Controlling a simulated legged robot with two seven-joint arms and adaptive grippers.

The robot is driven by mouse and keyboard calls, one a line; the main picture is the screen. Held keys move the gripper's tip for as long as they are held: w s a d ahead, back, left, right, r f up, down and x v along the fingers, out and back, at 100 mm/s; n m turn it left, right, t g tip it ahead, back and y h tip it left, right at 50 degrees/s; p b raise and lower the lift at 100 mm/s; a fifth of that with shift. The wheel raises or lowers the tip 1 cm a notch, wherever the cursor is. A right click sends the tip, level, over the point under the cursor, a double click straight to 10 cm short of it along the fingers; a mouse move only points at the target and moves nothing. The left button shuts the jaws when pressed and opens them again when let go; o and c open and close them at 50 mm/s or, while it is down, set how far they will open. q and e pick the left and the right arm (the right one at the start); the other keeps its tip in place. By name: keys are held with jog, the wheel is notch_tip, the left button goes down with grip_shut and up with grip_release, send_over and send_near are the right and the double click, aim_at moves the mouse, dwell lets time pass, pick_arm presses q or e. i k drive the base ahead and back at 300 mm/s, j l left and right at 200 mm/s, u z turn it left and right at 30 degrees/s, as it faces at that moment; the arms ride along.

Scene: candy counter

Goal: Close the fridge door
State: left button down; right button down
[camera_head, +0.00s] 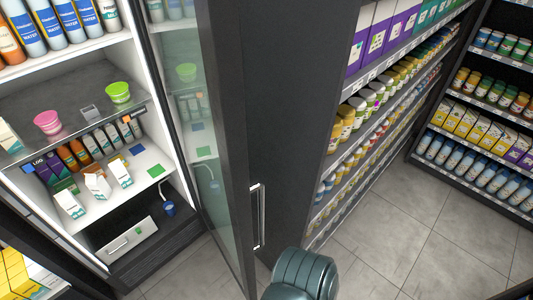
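The fridge (75,68) stands open at the left, with its lit shelves in view. Its door (232,150) has a dark frame and a glass pane (190,110), and stands swung out to the right of the shelves. A pale vertical handle (257,217) is on the door's dark outer side, near its lower free edge. A dark teal, ribbed rounded part at the bottom centre, just right of the handle, looks like a link of my arm. No gripper fingers show, so I cannot tell what they hold.
The fridge holds bottles, cartons, a pink cup (48,122) and a green cup (118,92). Stocked shelves (385,110) stand behind the door, and another rack (480,100) is at the far right. Grey tiled floor (400,225) is clear at the lower right.

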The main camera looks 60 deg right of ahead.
aim_at(228, 219)
jog(key=k+l+z, duration=0.15)
jog(key=l, duration=0.2)
jog(key=k+l+z, duration=0.15)
jog(key=l, duration=0.25)
jog(key=k+l+z, duration=0.15)
jog(key=l, duration=0.25)
jog(key=k+l+z, duration=0.15)
jog(key=l, duration=0.3)
